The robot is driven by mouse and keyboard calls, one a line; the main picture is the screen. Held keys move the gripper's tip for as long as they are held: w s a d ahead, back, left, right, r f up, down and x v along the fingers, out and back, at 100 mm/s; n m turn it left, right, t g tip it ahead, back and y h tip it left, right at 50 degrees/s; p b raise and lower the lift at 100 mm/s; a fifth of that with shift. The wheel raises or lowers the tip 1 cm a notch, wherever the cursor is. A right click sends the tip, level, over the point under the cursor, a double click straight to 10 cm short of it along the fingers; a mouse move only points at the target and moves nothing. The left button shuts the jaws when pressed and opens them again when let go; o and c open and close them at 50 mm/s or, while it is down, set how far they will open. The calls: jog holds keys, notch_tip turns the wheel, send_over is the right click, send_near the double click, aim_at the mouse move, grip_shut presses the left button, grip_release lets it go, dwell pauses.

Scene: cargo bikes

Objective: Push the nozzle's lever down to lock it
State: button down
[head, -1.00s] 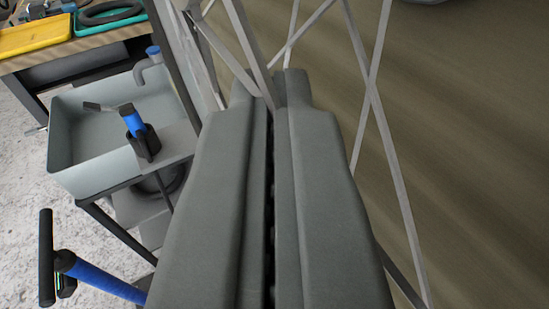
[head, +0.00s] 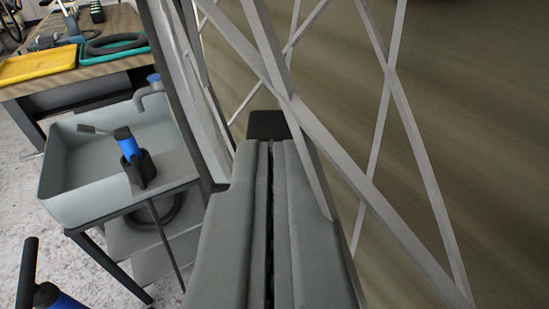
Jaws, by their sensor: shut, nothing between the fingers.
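The nozzle (head: 126,146) has a blue body and sits upright in a black holder at the right front edge of a pale grey basin, in the left half of the view. Its grey lever (head: 93,130) sticks out to the left from the top, over the basin. My gripper (head: 266,146) is in the lower middle, its two long grey fingers shut together with only a thin dark slit between them. It is empty, to the right of the nozzle and apart from it. A black piece (head: 268,125) shows at the finger ends; I cannot tell what it is.
A lattice of grey metal bars (head: 335,155) stands around and beyond my gripper. The grey basin (head: 70,205) rests on a dark frame. A pump with a black handle (head: 27,272) is at lower left. A workbench (head: 95,75) with yellow and green trays is behind.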

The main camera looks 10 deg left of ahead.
jog(key=shift+f, duration=0.1)
jog(key=v, duration=0.9)
dwell(0.7)
jog(key=shift+s, duration=0.1)
jog(key=s+r+m+t+h, duration=0.1)
jog(key=s+r+h, duration=0.15)
jog(key=s, duration=0.65)
jog(key=s+r+m+t+h, duration=0.1)
jog(key=s+r, duration=0.2)
jog(key=s, duration=0.5)
jog(key=s+a+f, duration=0.1)
jog(key=s+f, duration=0.2)
jog(key=s, duration=0.5)
jog(key=s+f+g, duration=0.1)
jog(key=s+f, duration=0.2)
jog(key=s, duration=0.6)
jog(key=shift+s+a+f+m, duration=0.15)
jog(key=shift+s+a+m, duration=0.15)
jog(key=shift+a, duration=0.1)
jog(key=shift+w, duration=0.1)
